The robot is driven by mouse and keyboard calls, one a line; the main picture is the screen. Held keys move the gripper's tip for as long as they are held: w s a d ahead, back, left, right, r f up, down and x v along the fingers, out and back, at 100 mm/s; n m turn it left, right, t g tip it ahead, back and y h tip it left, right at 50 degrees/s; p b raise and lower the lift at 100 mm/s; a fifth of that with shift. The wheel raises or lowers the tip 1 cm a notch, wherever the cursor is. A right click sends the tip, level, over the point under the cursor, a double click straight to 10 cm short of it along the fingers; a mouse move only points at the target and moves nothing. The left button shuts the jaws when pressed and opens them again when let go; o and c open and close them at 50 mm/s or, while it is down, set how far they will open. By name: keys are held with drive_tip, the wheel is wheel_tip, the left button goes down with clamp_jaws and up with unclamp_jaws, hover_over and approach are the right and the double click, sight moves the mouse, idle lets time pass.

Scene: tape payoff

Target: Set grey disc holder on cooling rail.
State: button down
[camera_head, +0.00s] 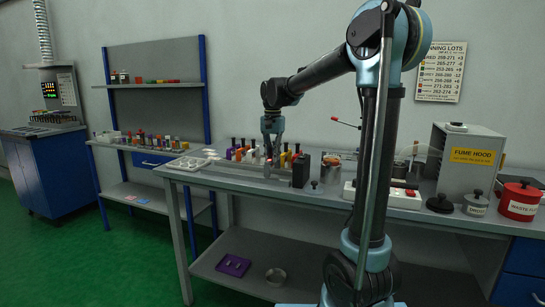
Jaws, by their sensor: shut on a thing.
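My gripper (269,153) points down over the workbench, among a row of small coloured holders with dark tops (240,152). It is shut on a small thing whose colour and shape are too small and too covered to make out. I cannot pick out the grey disc holder for sure. The cooling rail cannot be told for certain among the small fittings on the bench.
A shelf rack (155,86) stands behind left. A purple tray (233,265) lies on the lower shelf.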

drive_tip(key=shift+f, duration=0.15)
drive_tip(key=c, duration=0.9)
unclamp_jaws()
drive_tip(key=shift+c, duration=0.2)
drive_tip(key=shift+r, duration=3.5)
